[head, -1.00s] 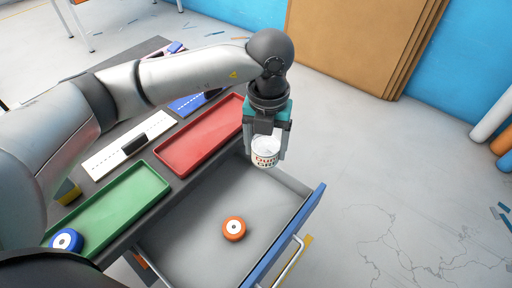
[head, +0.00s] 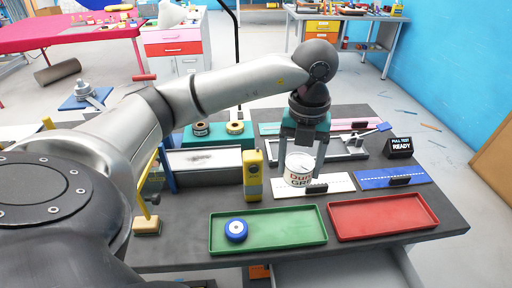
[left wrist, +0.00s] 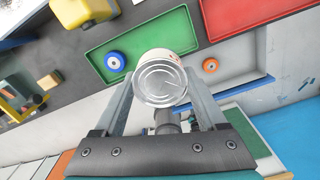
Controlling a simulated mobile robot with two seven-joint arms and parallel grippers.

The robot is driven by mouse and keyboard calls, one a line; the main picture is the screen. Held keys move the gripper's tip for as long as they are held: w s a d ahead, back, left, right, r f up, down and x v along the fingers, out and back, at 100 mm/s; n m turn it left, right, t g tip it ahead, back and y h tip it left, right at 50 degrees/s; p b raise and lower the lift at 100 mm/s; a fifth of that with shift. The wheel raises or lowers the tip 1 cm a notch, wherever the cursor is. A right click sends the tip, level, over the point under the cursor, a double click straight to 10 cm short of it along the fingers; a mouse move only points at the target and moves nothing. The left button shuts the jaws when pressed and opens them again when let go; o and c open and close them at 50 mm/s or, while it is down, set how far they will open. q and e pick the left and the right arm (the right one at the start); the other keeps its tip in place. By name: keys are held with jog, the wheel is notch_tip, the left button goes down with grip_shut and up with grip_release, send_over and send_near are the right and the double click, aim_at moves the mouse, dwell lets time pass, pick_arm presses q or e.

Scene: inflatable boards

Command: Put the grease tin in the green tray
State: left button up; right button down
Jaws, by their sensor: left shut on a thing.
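The grease tin (head: 299,170) is white with red and dark lettering. My left gripper (head: 301,152) is shut on it and holds it upright above the bench, behind the green tray in the head view. In the left wrist view the tin's round metal end (left wrist: 161,83) sits between the fingers. The green tray (head: 285,229) lies on the bench's front part with a blue wheel (head: 236,230) at its left end. The tray also shows in the left wrist view (left wrist: 150,32), beyond the tin. My right gripper is not in view.
A red tray (head: 382,216) lies right of the green one. A yellow device (head: 252,175) stands behind the green tray, left of the tin. White (head: 335,181) and blue (head: 392,178) boards lie behind the trays. An open drawer (head: 345,270) is below, with an orange wheel (left wrist: 210,65) inside.

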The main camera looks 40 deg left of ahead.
pick_arm(q)
jog(key=b, duration=0.2)
send_over(289, 228)
notch_tip(289, 228, down, 16)
jog(key=shift+r, duration=0.25)
jog(key=shift+f+b, duration=0.3)
jog(key=shift+f, duration=1.8)
jog(key=shift+f, duration=0.1)
jog(key=o, duration=1.4)
jog(key=shift+r, duration=0.3)
notch_tip(289, 228, up, 12)
jog(key=p, duration=0.1)
jog(key=shift+f+p, duration=0.2)
jog(key=shift+p, duration=0.15)
